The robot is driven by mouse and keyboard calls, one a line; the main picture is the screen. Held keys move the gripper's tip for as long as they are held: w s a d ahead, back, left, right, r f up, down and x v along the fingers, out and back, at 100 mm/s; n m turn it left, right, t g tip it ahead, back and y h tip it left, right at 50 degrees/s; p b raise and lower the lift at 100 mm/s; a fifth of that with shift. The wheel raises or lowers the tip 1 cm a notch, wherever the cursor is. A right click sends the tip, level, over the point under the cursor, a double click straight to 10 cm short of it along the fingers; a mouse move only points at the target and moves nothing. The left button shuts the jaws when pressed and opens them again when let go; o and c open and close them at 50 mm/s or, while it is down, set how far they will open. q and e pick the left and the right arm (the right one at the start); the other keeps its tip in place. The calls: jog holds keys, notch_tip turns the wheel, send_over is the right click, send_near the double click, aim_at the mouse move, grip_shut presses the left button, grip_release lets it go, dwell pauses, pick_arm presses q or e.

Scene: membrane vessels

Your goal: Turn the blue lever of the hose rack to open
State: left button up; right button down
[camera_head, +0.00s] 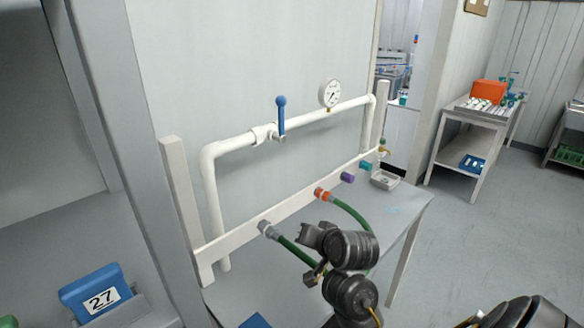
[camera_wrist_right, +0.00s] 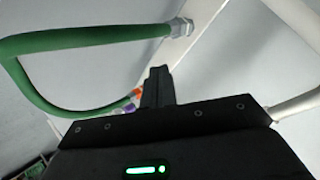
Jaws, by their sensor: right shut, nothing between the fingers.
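The blue lever (camera_head: 281,114) stands upright on the valve (camera_head: 266,133) of the white pipe (camera_head: 235,143), across the pipe's run. The pipe belongs to the white hose rack (camera_head: 238,237). My right gripper (camera_head: 305,233) is in front of the rack's lower rail, below the lever and apart from it. Its fingers are shut and empty in the right wrist view (camera_wrist_right: 158,86). The lever does not show in that view. My left gripper is not in view.
A green hose (camera_head: 352,213) loops from a grey coupling (camera_head: 266,229) to an orange coupling (camera_head: 322,193), close to my right gripper. Purple (camera_head: 347,177) and teal (camera_head: 365,166) couplings sit farther along the rail. A round gauge (camera_head: 330,94) stands on the pipe right of the lever.

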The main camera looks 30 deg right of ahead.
jog(key=w+d+r+m+t, duration=0.1)
jog(key=d+r+m+t, duration=0.1)
jog(key=r, duration=0.7)
jog(key=w+d+r+m+t+h, duration=0.1)
jog(key=w+d+r+m+t, duration=0.1)
jog(key=r+m, duration=0.3)
jog(key=w+d+r+m+t, duration=0.2)
jog(key=d+r+m, duration=0.1)
jog(key=r, duration=0.9)
jog(key=shift+d+r+m+t+h, duration=0.25)
jog(key=shift+r+m+t+h, duration=0.05)
jog(key=shift+w, duration=0.1)
